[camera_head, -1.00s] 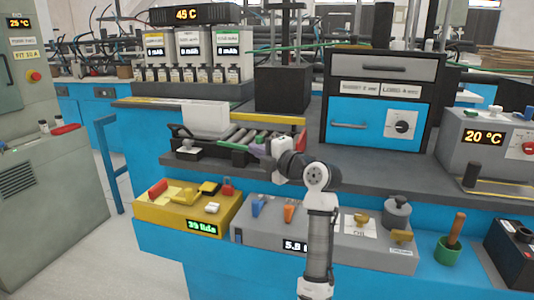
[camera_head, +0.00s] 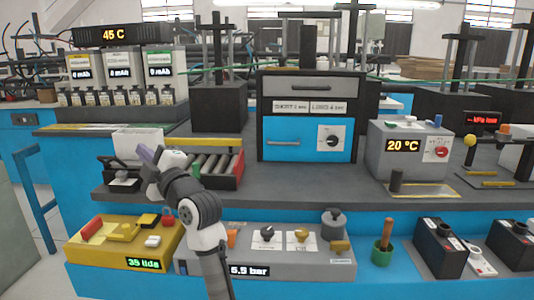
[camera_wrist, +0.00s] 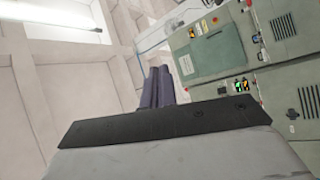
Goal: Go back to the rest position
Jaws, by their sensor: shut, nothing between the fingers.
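My gripper (camera_head: 147,154) is at the left in the head view, raised above the dark bench (camera_head: 300,187) and in front of the white bin (camera_head: 137,143). Its purple-grey fingers also show in the wrist view (camera_wrist: 157,86), shut together with nothing between them. My arm rises from the bottom edge and bends at a grey joint. The wrist view looks away from the bench, toward a pale wall and a grey-green cabinet (camera_wrist: 215,48).
The roller rack (camera_head: 213,165) stands right of the gripper. A yellow box (camera_head: 120,250) and a grey 5.5 bar panel (camera_head: 290,262) lie below. A blue drawer cabinet (camera_head: 306,115) and a 20 °C unit (camera_head: 408,150) stand farther right.

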